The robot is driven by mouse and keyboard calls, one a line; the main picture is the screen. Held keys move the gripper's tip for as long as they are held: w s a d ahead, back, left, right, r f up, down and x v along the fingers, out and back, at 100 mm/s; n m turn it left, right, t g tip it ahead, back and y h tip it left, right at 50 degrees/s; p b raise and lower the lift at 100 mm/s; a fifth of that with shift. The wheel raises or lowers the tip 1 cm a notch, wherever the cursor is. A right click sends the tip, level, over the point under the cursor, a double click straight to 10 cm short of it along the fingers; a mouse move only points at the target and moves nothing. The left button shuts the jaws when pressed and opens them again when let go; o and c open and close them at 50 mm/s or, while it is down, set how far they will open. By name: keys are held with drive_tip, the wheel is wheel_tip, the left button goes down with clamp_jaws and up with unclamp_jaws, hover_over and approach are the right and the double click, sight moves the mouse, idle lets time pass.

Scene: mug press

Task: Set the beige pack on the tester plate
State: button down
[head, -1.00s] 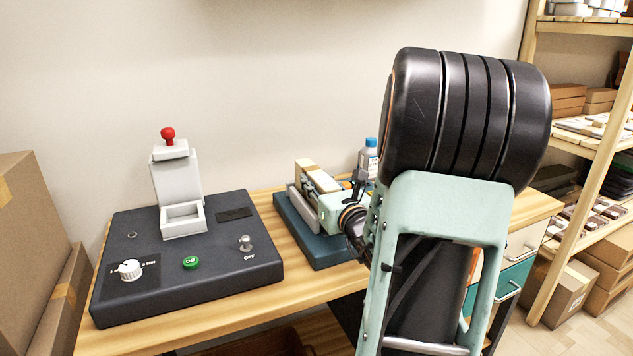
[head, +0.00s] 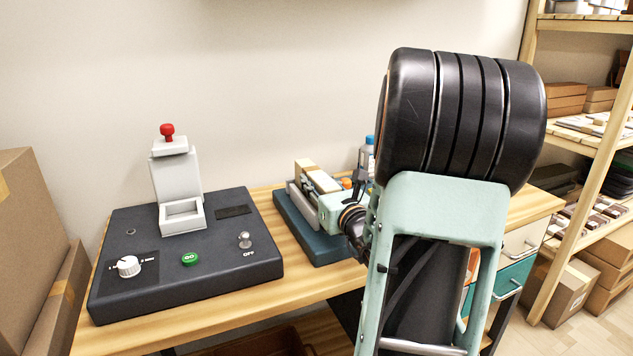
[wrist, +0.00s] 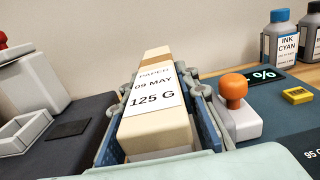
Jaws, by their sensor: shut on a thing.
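The beige pack (wrist: 156,133) has a white label reading PAPER, 09 MAY, 125 G. It fills the space between the blue-padded fingers of my gripper (wrist: 158,115), which is shut on it. In the head view the pack (head: 305,168) and my gripper (head: 318,188) are over the dark blue base (head: 312,240), partly hidden by my arm. I cannot tell whether the pack touches what is below. An orange-knobbed white block (wrist: 238,112) and a dark display with a % sign (wrist: 262,75) stand right of the pack. Which surface is the tester plate is unclear.
A dark grey press box (head: 180,275) with a white tray (head: 183,222), red knob (head: 167,132) and green button (head: 190,258) stands to the left. Ink bottles (wrist: 281,40) stand at the back right. Cardboard boxes (head: 25,240) flank the table's left side. Bare wood (head: 290,245) lies between press and base.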

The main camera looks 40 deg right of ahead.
drive_tip(key=c, duration=1.8)
unclamp_jaws()
drive_tip(key=shift+o, duration=0.2)
drive_tip(key=shift+f, duration=0.1)
drive_tip(key=shift+s, duration=0.2)
drive_tip(key=shift+v, duration=5.2)
drive_tip(key=shift+s+a, duration=0.1)
